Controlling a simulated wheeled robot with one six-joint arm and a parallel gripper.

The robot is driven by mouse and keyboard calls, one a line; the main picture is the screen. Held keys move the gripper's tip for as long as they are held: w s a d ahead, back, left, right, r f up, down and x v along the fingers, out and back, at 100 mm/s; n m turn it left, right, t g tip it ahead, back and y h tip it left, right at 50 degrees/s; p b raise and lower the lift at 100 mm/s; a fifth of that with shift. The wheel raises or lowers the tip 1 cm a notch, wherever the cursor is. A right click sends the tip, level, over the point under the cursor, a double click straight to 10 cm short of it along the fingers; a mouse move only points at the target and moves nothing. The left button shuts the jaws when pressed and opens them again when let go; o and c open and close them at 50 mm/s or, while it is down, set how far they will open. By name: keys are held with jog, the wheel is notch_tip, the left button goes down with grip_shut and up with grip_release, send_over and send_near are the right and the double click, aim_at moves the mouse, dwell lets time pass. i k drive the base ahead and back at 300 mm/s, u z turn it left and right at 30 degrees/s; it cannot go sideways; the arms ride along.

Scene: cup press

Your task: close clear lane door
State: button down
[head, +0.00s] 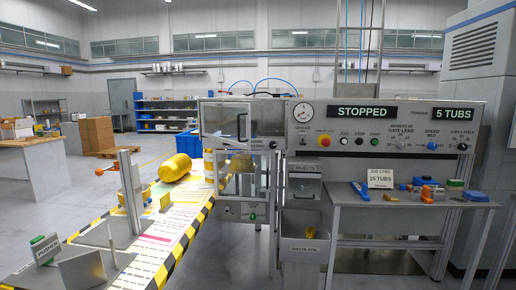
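A clear door panel (222,122) with a pale frame and an upright handle (242,126) is at the left end of the machine, above the striped lane table (172,228). It looks angled against the machine front, but I cannot tell how far it stands open. The lane behind it is partly hidden by the panel and frame. My gripper is not seen in the head view.
The control panel (342,126) reads STOPPED and 5 TUBS. A yellow cylinder (175,168) lies on the lane table. A waste bin (304,246) and a side bench (410,198) with tools stand at right. The floor at left is open.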

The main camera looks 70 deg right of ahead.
aim_at(247, 140)
jog(key=z, duration=1.2)
